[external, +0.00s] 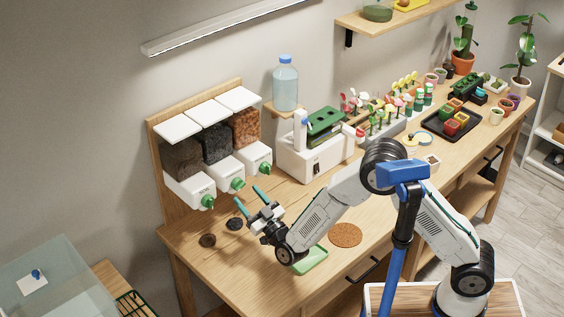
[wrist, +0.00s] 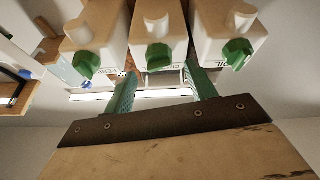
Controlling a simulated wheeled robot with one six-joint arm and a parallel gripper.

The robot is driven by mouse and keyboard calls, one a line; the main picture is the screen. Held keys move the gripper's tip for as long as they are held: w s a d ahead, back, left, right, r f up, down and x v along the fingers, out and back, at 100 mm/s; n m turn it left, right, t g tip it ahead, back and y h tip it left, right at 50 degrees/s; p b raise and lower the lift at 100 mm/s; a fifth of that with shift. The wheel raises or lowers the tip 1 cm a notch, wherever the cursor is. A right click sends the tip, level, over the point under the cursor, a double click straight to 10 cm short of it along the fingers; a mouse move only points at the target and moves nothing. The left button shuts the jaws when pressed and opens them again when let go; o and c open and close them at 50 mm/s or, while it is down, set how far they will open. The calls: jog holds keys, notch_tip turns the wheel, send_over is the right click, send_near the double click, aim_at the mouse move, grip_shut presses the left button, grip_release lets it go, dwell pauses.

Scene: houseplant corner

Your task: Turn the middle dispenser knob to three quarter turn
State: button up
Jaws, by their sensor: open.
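The middle dispenser knob (external: 237,183) is green, on the white front of the middle dispenser, which holds dark material. It also shows in the wrist view (wrist: 158,55), at the top centre between its two neighbours. My gripper (external: 248,195) is open and empty, with its green fingers pointing at the dispensers. In the wrist view my gripper (wrist: 162,88) has one finger on each side of the middle knob's line. The fingertips appear short of the knob, with no visible contact. The knob's exact angle is hard to read.
The left knob (external: 208,202) and right knob (external: 264,168) sit close on either side. A green tray (external: 312,260) lies partly under my gripper. Dark round discs (external: 235,223) and a brown mat (external: 345,235) lie on the bench. A white appliance (external: 305,160) stands to the right.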

jog(key=shift+x, duration=1.6)
jog(key=c, duration=1)
jog(key=shift+o, duration=0.2)
jog(key=shift+r+m+t+h, duration=0.1)
jog(key=shift+m+t+h, duration=0.4)
jog(key=shift+m, duration=0.7)
jog(key=shift+m+t+h, duration=0.3)
jog(key=shift+m+h, duration=0.3)
jog(key=shift+m, duration=0.6)
jog(key=o, duration=1)
jog(key=shift+c, duration=0.2)
jog(key=shift+s, duration=0.1)
jog(key=v, duration=0.7)
jog(key=shift+s+d, duration=0.2)
jog(key=shift+s, duration=0.05)
